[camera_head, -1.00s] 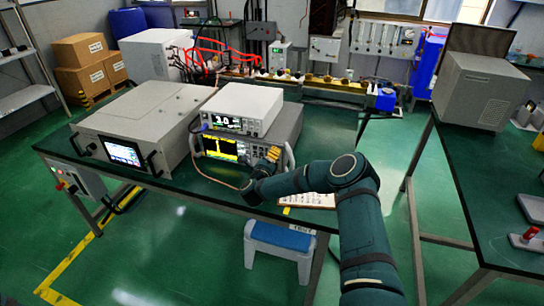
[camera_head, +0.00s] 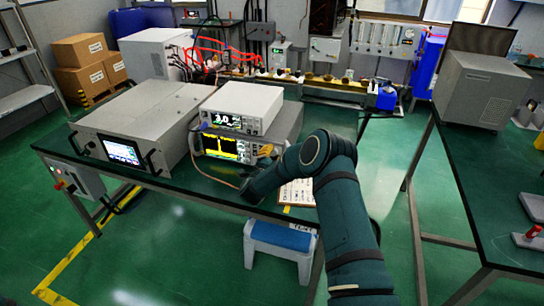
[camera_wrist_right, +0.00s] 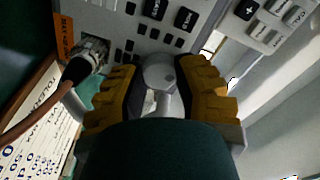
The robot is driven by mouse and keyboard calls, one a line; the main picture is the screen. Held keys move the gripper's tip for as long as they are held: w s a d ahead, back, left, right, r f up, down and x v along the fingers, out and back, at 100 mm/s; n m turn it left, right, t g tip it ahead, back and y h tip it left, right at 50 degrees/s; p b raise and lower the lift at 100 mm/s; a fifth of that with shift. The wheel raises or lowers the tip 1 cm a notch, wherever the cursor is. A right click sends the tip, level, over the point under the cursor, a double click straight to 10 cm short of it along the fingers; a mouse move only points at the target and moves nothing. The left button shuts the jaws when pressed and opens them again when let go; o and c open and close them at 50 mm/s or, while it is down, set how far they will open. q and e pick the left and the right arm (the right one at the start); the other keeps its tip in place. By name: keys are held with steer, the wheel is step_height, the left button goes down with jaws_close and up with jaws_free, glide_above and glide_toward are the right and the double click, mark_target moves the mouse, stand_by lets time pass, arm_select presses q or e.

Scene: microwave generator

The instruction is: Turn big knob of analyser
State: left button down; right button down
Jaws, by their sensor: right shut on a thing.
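The analyser (camera_head: 222,146) is the lower instrument with a yellow trace on its screen, in the middle of the bench. Its big round grey knob (camera_wrist_right: 158,74) shows in the right wrist view on the keyed front panel. My right gripper (camera_wrist_right: 158,88) has a yellow-padded finger on either side of the knob and is shut on it. In the head view the right gripper (camera_head: 265,152) is at the right end of the analyser's front, and my arm and gripper hide the knob there. My left gripper is in neither view.
A white instrument (camera_head: 243,107) sits on top of the analyser. A large grey unit with a screen (camera_head: 122,151) stands to its left. A cable (camera_wrist_right: 83,63) plugs into the panel beside the gripper. A printed sheet (camera_head: 297,193) lies near the bench's front edge.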

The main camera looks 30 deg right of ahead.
steer(key=shift+w+r+n, duration=0.1)
steer(key=shift+n, duration=1.1)
steer(key=c, duration=0.6)
jaws_free()
steer(key=shift+a, duration=0.1)
steer(key=v, duration=1.2)
